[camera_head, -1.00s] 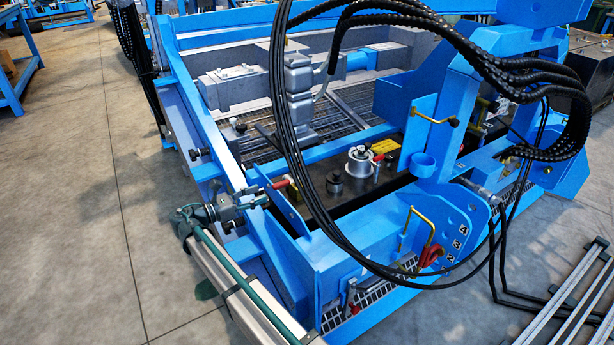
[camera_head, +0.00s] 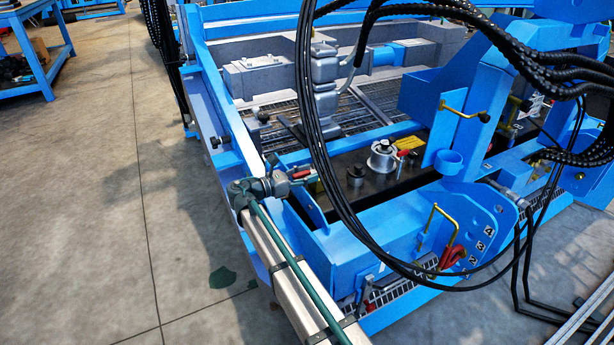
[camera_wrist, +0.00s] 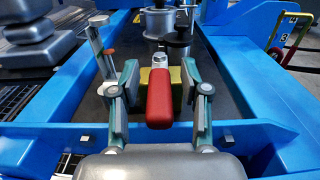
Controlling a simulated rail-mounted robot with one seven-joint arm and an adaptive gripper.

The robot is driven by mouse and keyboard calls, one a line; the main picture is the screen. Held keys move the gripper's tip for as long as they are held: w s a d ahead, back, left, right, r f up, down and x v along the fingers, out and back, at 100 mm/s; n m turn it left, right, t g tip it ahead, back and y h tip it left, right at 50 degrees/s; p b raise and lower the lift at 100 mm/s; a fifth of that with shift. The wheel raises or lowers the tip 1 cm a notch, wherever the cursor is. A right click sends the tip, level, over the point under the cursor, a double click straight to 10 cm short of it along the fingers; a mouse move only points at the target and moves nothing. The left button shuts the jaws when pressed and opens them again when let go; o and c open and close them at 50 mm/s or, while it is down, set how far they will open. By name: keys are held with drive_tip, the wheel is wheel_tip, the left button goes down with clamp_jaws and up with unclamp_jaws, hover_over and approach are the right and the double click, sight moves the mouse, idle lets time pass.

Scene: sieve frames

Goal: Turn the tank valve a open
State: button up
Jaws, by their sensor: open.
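In the wrist view a red lever handle (camera_wrist: 160,98) points toward me, with a yellow-green block and a silver nut behind it. I take it for the handle of tank valve a. My gripper (camera_wrist: 160,76) is open, with one finger on each side of the handle and visible gaps on both sides. In the head view my gripper (camera_head: 292,180) reaches over the blue frame wall at the red handle (camera_head: 302,174). The valve body is mostly hidden there by my gripper and the frame.
A silver cap (camera_head: 383,158) and a smaller knob (camera_head: 356,176) stand on the dark tank top beyond the handle. Blue frame walls (camera_wrist: 255,85) flank my gripper. Black hoses (camera_head: 325,165) hang in front of the tank. Concrete floor (camera_head: 90,190) is clear at left.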

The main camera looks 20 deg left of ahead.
clamp_jaws()
drive_tip(key=shift+s+r, duration=0.1)
idle(0.5)
